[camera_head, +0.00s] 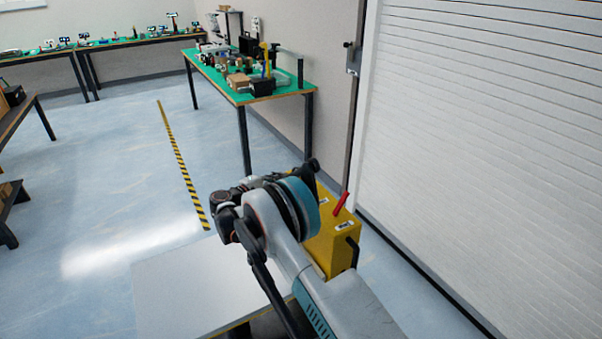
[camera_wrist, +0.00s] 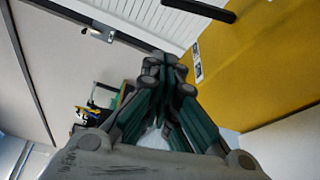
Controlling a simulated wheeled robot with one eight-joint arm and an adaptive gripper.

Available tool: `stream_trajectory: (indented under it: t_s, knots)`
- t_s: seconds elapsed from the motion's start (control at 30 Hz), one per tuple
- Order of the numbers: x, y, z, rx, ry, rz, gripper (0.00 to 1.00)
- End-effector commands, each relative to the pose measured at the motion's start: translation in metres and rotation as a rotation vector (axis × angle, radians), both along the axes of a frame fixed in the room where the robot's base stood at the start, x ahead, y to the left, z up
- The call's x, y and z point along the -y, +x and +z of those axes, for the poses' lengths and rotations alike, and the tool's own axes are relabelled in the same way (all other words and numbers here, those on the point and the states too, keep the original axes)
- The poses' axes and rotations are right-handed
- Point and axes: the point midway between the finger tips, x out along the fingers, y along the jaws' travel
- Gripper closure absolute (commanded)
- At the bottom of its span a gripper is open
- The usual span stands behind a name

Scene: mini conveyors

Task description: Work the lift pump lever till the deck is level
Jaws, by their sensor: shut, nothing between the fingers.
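A yellow pump box (camera_head: 335,245) stands beside a flat grey deck (camera_head: 185,285). A red lever (camera_head: 341,203) sticks up at a slant from the top of the box. A black handle (camera_head: 352,252) is on the box's near right side. In the wrist view the yellow box (camera_wrist: 255,65) fills the right, with a black bar (camera_wrist: 200,8) at the top edge. My gripper (camera_wrist: 170,62) is shut and empty, apart from the box face. The red lever is not visible in the wrist view. My arm hides part of the box and deck in the head view.
A white roller shutter (camera_head: 480,140) closes off the right side. A green-topped bench (camera_head: 285,88) with several parts stands along the wall ahead. Yellow-black floor tape (camera_head: 180,160) runs across clear floor to the left.

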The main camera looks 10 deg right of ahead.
Motion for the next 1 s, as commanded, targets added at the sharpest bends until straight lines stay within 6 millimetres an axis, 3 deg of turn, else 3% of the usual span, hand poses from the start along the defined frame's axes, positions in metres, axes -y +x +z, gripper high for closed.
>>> stream_trajectory:
  t_s: [0.57, 1.0]
  knots:
    - [0.002, 0.003, -0.007, 0.003, -0.015, 0.000, 1.00]
    - [0.063, 0.048, -0.016, 0.003, -0.014, -0.001, 1.00]
